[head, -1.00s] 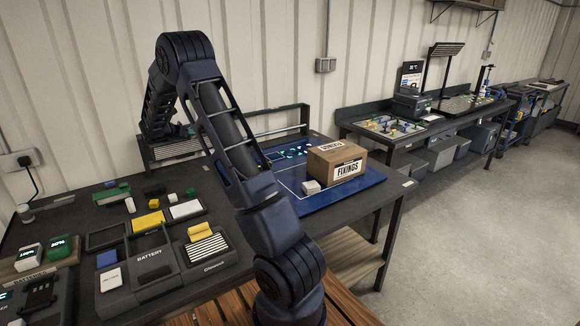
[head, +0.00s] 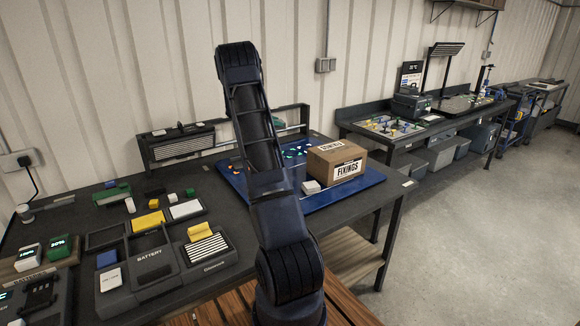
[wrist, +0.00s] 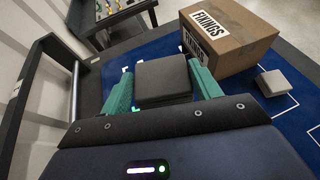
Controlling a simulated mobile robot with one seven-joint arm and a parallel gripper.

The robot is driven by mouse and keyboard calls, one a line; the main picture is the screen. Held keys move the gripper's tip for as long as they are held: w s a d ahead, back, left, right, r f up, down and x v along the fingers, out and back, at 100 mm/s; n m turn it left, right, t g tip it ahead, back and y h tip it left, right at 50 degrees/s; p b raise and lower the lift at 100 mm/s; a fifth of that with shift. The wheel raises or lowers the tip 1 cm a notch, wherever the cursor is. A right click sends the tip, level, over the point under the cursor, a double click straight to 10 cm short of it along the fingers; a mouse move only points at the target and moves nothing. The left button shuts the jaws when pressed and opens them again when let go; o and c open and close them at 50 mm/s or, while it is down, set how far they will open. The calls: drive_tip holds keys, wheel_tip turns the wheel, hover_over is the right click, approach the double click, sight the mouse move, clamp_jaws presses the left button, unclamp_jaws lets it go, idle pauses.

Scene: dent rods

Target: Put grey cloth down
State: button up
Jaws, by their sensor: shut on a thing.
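My gripper (wrist: 163,88) has two green fingers, shut on the grey cloth (wrist: 164,77), a dark grey folded square pad between them in the wrist view. It is over the blue mat (wrist: 290,128), beside the cardboard FIXINGS box (wrist: 225,35). I cannot tell whether the cloth touches the mat. In the head view my arm hides the gripper and the cloth. The blue mat (head: 345,195) lies on the right end of the dark bench there, with the FIXINGS box (head: 336,163) on it.
A small pale block (wrist: 271,82) lies on the mat near the box; it also shows in the head view (head: 311,187). A dark rail (head: 180,146) stands along the bench's back. A battery station (head: 152,265) and several small coloured blocks fill the left side.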

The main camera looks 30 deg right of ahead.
drive_tip(key=s+d+m+g, duration=0.1)
drive_tip(key=s+d, duration=0.2)
drive_tip(key=d, duration=0.2)
drive_tip(key=shift+m+y, duration=0.3)
drive_tip(key=f, duration=2)
drive_tip(key=shift+s+a, duration=0.15)
drive_tip(key=shift+a, duration=0.05)
drive_tip(key=shift+f, duration=0.2)
drive_tip(key=o, duration=0.9)
drive_tip(key=shift+o, duration=0.2)
